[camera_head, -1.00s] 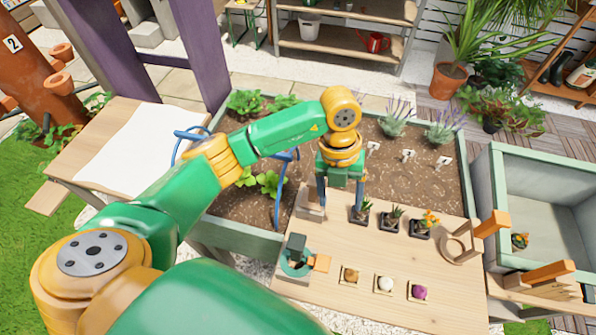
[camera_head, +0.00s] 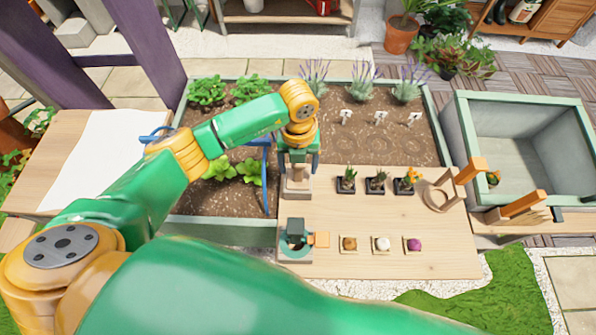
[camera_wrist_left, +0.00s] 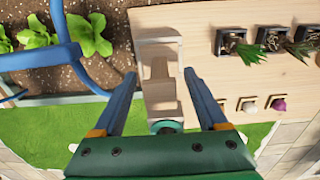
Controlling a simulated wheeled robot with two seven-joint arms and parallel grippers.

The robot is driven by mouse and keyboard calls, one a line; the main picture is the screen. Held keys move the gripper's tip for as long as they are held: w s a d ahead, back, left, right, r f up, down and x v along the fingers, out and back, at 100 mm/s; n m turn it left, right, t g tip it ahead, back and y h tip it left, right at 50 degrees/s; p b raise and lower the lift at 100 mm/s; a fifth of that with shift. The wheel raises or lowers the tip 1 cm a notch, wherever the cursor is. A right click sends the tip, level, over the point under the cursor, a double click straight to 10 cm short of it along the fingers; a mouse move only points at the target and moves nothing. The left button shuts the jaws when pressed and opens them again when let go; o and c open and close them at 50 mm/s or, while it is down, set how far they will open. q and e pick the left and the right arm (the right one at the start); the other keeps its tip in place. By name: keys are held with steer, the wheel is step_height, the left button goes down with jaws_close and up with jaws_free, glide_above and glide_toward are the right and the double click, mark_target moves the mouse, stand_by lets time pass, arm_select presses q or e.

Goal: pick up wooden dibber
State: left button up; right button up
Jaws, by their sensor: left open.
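My left gripper (camera_head: 298,172) is open, pointing down over a pale wooden stand (camera_head: 297,187) at the left end of the potting table. In the left wrist view the stand (camera_wrist_left: 158,35) lies between and ahead of the two blue fingers (camera_wrist_left: 160,78), with no contact visible. A wooden piece in the stand, possibly the dibber (camera_wrist_left: 160,70), shows between the fingers; its shape is hard to make out from above. My right gripper is not in view.
A teal round tool (camera_head: 296,252) with an orange part sits in front of the stand. Small black pots (camera_head: 376,186) and bulb trays (camera_head: 380,253) stand to the right. A blue hoop (camera_head: 266,180) rises close left.

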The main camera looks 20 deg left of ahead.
arm_select(q)
steer(key=shift+f, duration=0.8)
jaws_close()
